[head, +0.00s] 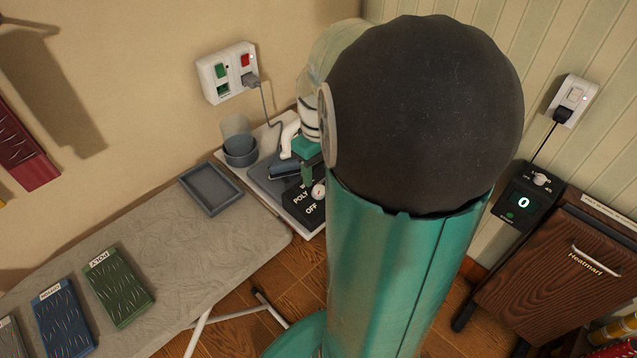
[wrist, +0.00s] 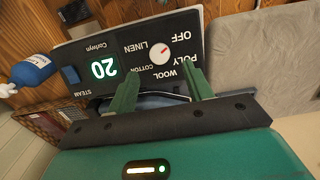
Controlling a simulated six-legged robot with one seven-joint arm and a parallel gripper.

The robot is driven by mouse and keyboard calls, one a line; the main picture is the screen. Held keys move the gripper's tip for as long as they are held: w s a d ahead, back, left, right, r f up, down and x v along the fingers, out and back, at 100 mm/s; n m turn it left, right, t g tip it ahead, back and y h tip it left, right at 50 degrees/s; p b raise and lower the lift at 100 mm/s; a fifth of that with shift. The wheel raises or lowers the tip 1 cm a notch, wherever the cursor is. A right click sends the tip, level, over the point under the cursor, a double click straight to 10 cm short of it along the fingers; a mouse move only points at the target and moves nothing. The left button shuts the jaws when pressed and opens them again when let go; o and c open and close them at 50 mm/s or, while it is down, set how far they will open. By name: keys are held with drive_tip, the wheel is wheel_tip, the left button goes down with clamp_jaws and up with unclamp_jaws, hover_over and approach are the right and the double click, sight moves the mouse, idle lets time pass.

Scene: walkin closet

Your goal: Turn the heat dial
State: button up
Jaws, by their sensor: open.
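The heat dial (wrist: 159,54) is a round white knob with a red mark on a black panel (wrist: 137,38). Labels OFF, POLY, WOOL, COTTON and LINEN surround it, upside down in the wrist view. The red mark points roughly towards OFF. The dial also shows in the head view (head: 318,191). My gripper (wrist: 161,88) is open, with its two green fingers apart and nothing between them. In the wrist view the dial lies just beyond the fingertips, apart from them. In the head view my arm hides part of the panel, and my gripper (head: 306,165) is close to it.
An ironing board (head: 215,245) carries a grey tray (head: 211,188) and cloth-like swatches. A wooden Heatmart unit (head: 565,265) with another knob (head: 541,180) stands at right.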

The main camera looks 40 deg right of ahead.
sight(319, 189)
wheel_tip(319, 189, down, 5)
drive_tip(key=shift+s+f, duration=0.1)
drive_tip(key=shift+f, duration=0.1)
drive_tip(key=c, duration=1)
